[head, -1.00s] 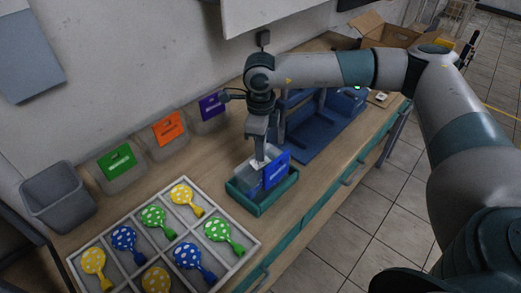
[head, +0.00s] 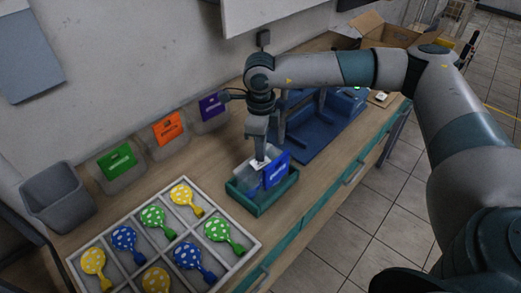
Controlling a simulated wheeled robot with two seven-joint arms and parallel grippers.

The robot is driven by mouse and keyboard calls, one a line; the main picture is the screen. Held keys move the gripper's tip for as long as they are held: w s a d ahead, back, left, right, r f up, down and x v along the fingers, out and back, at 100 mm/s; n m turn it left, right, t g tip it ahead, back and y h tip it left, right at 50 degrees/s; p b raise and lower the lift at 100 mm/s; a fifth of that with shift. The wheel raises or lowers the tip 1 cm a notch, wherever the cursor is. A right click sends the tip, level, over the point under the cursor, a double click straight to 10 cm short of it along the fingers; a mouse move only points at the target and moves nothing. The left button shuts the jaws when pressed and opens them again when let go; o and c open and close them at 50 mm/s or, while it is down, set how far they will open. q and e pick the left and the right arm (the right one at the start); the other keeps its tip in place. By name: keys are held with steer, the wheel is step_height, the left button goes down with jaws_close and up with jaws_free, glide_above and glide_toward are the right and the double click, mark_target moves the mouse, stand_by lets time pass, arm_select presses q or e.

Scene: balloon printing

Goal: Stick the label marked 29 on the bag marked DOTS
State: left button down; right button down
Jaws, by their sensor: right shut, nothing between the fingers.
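A clear bag with a blue card (head: 276,170) stands in the green tray (head: 257,205); the print on the card is too small to read. My right gripper (head: 259,163) points down at the bag, with its fingertips at the bag's face, and is shut with nothing between the fingers. A small white patch (head: 257,166) shows at the fingertips against the bag; I cannot read a number on it, nor tell if it is the label. My left gripper is not in view.
Bags with green (head: 117,160), orange (head: 168,128) and purple (head: 211,106) cards stand along the wall. A grey bin (head: 60,200) is at the left. A divided tray (head: 247,250) holds dotted balloons. A blue machine (head: 318,125) and a cardboard box (head: 390,34) are behind.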

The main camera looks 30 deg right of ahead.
steer(key=shift+f+b, duration=0.65)
steer(key=shift+f, duration=0.05)
stand_by(0.5)
steer(key=shift+s+f+b, duration=0.1)
steer(key=shift+f+b, duration=0.05)
steer(key=shift+b, duration=0.25)
stand_by(1.9)
steer(key=shift+r+p, duration=0.3)
steer(key=shift+r, duration=0.4)
steer(key=shift+r+p, duration=0.85)
steer(key=shift+r, duration=2.1)
